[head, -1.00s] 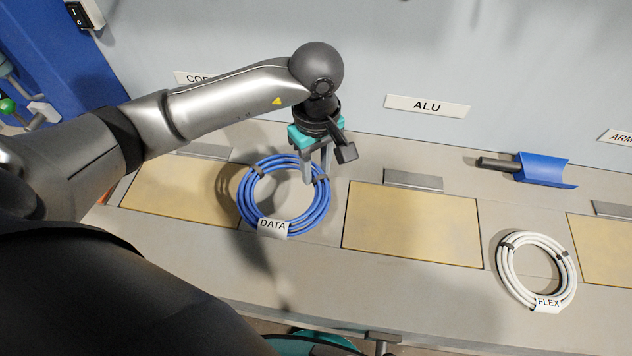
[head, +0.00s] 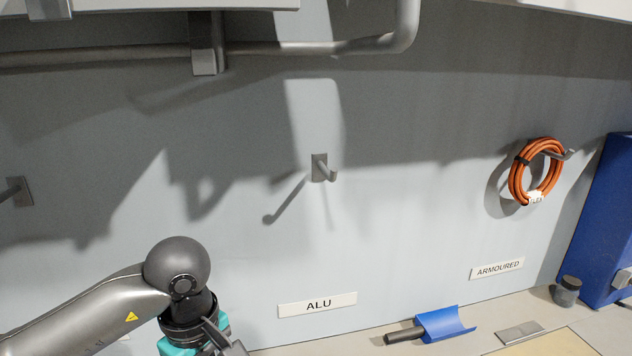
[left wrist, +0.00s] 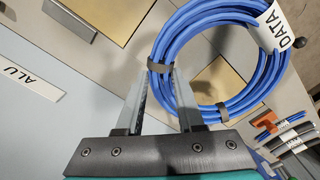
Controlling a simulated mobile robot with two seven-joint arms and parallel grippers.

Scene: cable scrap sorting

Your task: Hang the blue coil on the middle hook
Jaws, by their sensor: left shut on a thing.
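The blue coil (left wrist: 192,22) with its white DATA tag (left wrist: 280,28) is in the left wrist view. My left gripper (left wrist: 162,76) is shut on the coil's rim, near a dark tie. In the head view only the wrist part of my left gripper (head: 195,340) shows at the bottom edge; its fingers and the coil are below the picture. The middle hook (head: 322,170) is bare on the grey wall, above the ALU label (head: 318,305). It stands up and to the right of my left gripper in that view. My right gripper is not in view.
An orange coil (head: 518,180) hangs on the right hook, above the ARMOURED label (head: 497,268). The left hook (head: 18,192) is bare. A pipe (head: 290,48) runs along the wall above. A blue scoop (head: 445,325) lies on the bench. The wall around the middle hook is clear.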

